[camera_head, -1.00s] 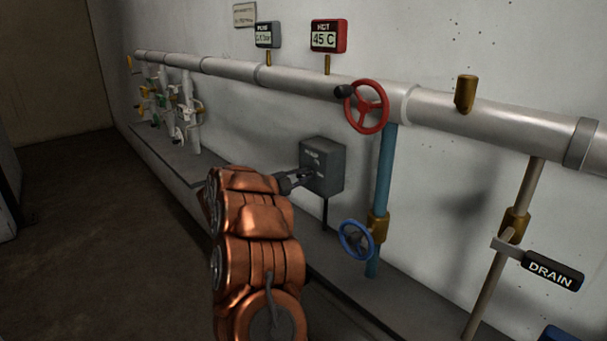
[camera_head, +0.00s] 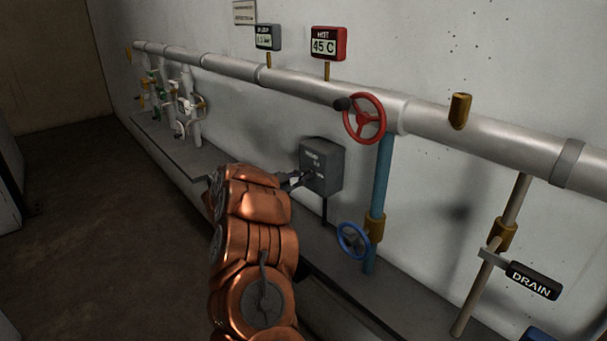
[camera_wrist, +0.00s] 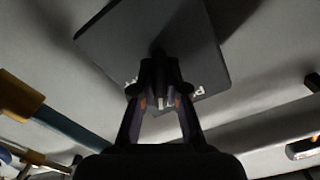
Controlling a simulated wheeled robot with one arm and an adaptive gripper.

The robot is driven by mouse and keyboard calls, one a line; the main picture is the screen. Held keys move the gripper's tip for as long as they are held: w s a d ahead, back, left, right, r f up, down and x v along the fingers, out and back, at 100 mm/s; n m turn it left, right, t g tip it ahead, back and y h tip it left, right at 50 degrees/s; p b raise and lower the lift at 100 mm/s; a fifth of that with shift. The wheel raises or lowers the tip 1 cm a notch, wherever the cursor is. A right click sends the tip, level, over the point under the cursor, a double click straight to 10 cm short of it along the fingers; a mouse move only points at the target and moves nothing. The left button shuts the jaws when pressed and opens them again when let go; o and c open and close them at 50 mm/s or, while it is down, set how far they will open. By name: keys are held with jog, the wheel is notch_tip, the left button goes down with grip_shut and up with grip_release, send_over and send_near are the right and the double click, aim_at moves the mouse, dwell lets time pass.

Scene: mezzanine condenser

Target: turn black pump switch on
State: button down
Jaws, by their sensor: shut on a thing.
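The pump switch is a dark grey box (camera_head: 325,167) on the wall with white lettering on its front. My gripper (camera_head: 302,178) is at the front of the box, coming from the left. In the wrist view the box (camera_wrist: 185,40) fills the upper middle, and my gripper (camera_wrist: 160,92) has its fingertips close together at the box's face. The fingers are shut on the switch's small lever, which they mostly hide. I cannot tell the lever's position.
A red handwheel (camera_head: 364,119) sits on the large pipe (camera_head: 460,125) to the upper right. A blue handwheel (camera_head: 354,240) is below right of the box, by a blue pipe (camera_head: 381,180). A DRAIN handle (camera_head: 533,280) is at the far right. The floor at left is clear.

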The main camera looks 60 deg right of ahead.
jog(key=shift+f, duration=0.1)
dwell(0.3)
jog(key=c, duration=1.2)
grip_release()
jog(key=v, duration=1.2)
